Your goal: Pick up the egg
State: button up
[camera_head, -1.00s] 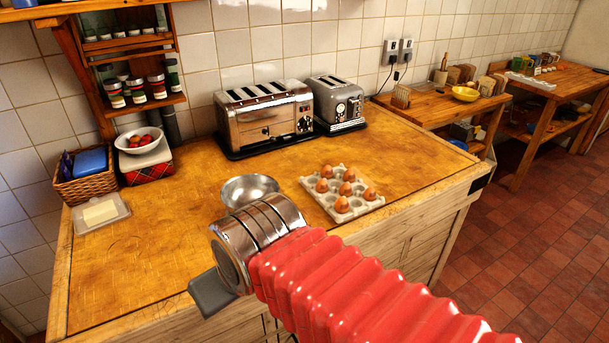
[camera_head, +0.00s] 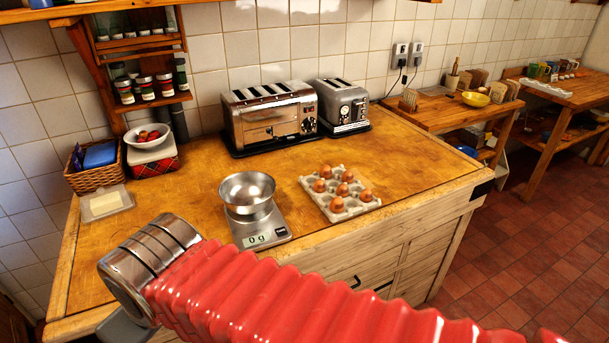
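Several brown eggs sit in a grey egg carton (camera_head: 313,188) on the wooden counter, right of its middle. One egg (camera_head: 337,204) is at the carton's front, and another egg (camera_head: 366,195) is at its right side. Some cups are empty. My gripper (camera_head: 122,328) shows only as a grey piece below the metal end of my red ribbed arm, at the lower left. It is over the counter's front left edge, well left of the eggs and apart from them. Its fingertips are hidden or cut off, so I cannot tell whether it is open.
A kitchen scale (camera_head: 262,234) reading 0 g bears a metal bowl (camera_head: 247,191) left of the carton. Two toasters (camera_head: 268,117) (camera_head: 343,106) stand behind. A butter dish (camera_head: 106,202), basket (camera_head: 95,171) and fruit bowl (camera_head: 147,137) are at left. The counter right of the carton is clear.

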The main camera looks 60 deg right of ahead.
aim_at(325, 171)
jog(key=u, duration=0.7)
jog(key=k, duration=1.2)
jog(key=z, duration=1.75)
jog(key=i, duration=0.5)
